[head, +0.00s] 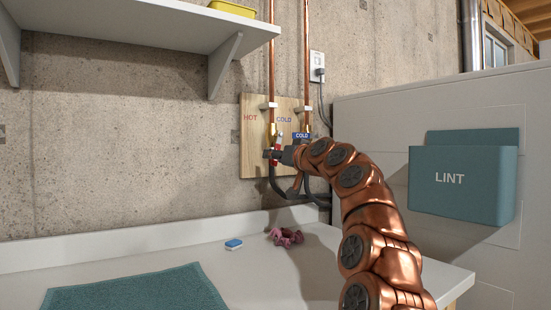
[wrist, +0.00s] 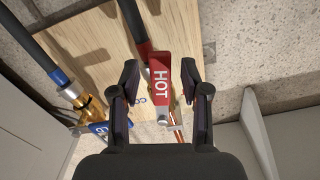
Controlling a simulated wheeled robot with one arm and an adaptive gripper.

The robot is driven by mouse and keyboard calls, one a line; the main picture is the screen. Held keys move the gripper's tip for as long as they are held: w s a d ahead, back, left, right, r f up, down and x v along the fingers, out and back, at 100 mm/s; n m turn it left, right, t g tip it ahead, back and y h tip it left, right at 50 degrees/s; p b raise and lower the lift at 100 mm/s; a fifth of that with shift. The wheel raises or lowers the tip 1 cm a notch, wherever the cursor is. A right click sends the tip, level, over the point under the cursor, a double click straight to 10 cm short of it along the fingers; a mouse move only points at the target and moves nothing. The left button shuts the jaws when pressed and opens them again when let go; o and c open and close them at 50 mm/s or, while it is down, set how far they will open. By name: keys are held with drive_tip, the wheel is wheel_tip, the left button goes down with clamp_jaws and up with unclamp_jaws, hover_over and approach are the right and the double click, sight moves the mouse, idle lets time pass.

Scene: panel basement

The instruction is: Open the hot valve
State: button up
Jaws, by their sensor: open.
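The hot valve's red handle (wrist: 162,82), lettered HOT, shows in the wrist view between my gripper's fingers. It runs roughly in line with the black hose (wrist: 131,14) behind it. In the head view the handle (head: 279,143) is a small red strip on the wooden board, partly hidden by my gripper. My gripper (wrist: 159,76) is open, one finger on each side of the handle, with visible gaps; contact cannot be told. In the head view my gripper (head: 274,155) is at the board's lower part. The blue cold valve handle (head: 302,136) is just right of it.
The cold valve's brass body (wrist: 92,106) is close to my left finger in the wrist view. A shelf (head: 140,30) hangs at upper left. A teal LINT bin (head: 462,184) is at right. The counter (head: 265,270) below holds a towel (head: 140,292) and small items.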

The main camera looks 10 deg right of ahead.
drive_tip(key=v, duration=1.1)
drive_tip(key=shift+s, duration=0.25)
idle(0.3)
